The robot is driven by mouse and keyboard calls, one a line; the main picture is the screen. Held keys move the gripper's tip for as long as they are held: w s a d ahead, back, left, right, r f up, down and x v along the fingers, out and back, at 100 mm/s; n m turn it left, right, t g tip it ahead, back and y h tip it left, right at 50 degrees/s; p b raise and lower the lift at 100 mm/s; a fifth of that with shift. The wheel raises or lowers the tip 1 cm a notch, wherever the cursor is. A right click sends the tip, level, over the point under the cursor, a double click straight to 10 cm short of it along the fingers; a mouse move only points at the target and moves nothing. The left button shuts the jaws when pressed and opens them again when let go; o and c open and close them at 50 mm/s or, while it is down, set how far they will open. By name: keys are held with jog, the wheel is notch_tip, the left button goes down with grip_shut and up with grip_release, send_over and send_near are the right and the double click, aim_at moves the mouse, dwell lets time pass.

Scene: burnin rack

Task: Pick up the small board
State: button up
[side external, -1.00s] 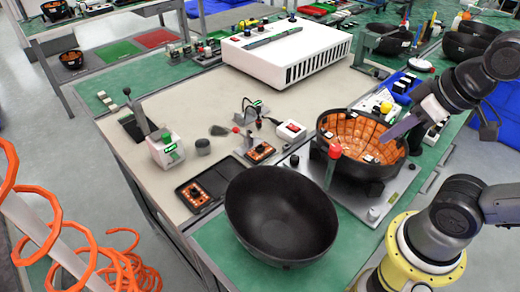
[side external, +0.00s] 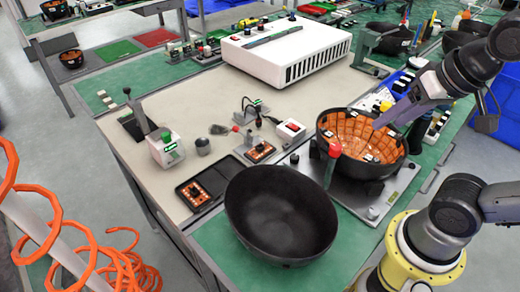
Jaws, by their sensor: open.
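A small orange board (side external: 260,152) with a dark part on it lies on a dark pad on the beige bench top. A second orange board (side external: 196,194) lies on a larger black tray (side external: 212,181) nearer the front left. I cannot tell which one counts as the small board. My gripper (side external: 382,122) is above the black bowl lined with orange panels (side external: 362,170), to the right of both boards and apart from them. It is open, and I see nothing held in it. The gap between its fingers is hard to make out from this angle.
An empty black bowl (side external: 280,215) stands at the front edge. A red-topped lever (side external: 334,150) rises beside the lined bowl. A small white box with a red switch (side external: 291,130) and a grey-green device (side external: 167,148) stand nearby. A large white unit (side external: 285,50) is behind.

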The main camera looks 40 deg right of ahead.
jog(key=w+r+m, duration=0.4)
jog(key=m+g+h, duration=0.4)
jog(key=m+g, duration=0.2)
jog(key=m, duration=0.3)
send_over(257, 148)
jog(key=a, duration=0.2)
jog(key=f, duration=2.3)
jog(key=shift+s+a+f, duration=0.1)
jog(key=shift+s+f, duration=0.15)
jog(key=shift+f, duration=0.15)
jog(key=shift+w+x, duration=0.15)
jog(key=shift+x, duration=1.2)
jog(key=shift+w+x, duration=0.15)
jog(key=shift+x, duration=1.2)
